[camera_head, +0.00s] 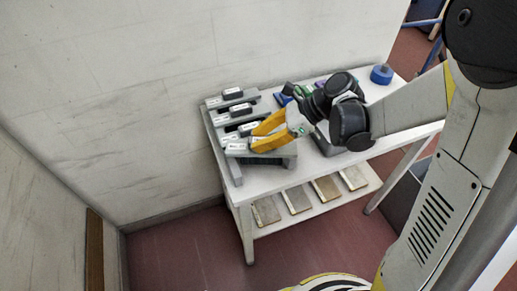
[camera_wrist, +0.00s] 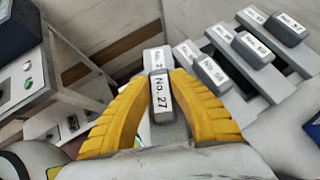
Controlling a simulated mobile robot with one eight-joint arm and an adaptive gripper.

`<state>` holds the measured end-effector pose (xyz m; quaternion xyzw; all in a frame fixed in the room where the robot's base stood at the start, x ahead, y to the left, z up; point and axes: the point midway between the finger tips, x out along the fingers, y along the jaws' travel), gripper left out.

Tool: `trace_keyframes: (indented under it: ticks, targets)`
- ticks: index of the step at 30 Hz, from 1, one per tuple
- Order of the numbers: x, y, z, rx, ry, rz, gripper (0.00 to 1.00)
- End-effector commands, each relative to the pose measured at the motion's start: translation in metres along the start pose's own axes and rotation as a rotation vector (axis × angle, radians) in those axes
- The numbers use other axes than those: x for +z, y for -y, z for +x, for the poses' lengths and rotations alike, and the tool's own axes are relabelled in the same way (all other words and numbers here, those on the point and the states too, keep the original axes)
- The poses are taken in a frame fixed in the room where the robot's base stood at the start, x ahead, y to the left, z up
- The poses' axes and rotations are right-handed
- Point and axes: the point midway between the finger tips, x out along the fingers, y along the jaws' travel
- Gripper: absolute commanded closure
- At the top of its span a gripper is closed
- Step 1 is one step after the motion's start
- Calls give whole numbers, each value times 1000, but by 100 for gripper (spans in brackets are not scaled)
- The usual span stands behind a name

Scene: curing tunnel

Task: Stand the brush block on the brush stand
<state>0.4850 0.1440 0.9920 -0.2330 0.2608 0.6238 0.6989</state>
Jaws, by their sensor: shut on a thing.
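My gripper (camera_head: 256,137) has yellow fingers and reaches in from the right over the grey slatted rack (camera_head: 236,178) on the white table. In the wrist view my gripper (camera_wrist: 166,98) is shut on a grey block (camera_wrist: 162,98) with a white label reading "No. 27". The fingers press its two sides and hide part of it. I cannot tell for certain which thing is the brush block or which is the brush stand. Whether the held block touches the rack is unclear.
Other labelled grey blocks (camera_head: 232,93) sit on the rack's bars. Small purple and green items lie right of the rack, partly behind my arm. A blue knobbed object (camera_head: 381,75) stands at the table's far right. Flat plates (camera_head: 296,200) lie on the lower shelf. Walls stand behind and left.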

Motion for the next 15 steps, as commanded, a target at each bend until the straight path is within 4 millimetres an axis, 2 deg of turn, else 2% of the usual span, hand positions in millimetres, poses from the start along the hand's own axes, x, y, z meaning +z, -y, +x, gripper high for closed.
trace_keyframes:
  ticks: [3, 6, 15]
  targets:
    - [-17, 0, 15, 0, 0, 0, 100]
    - [-26, 0, 22, 0, 0, 0, 100]
    - [-27, 0, 23, 0, 0, 0, 100]
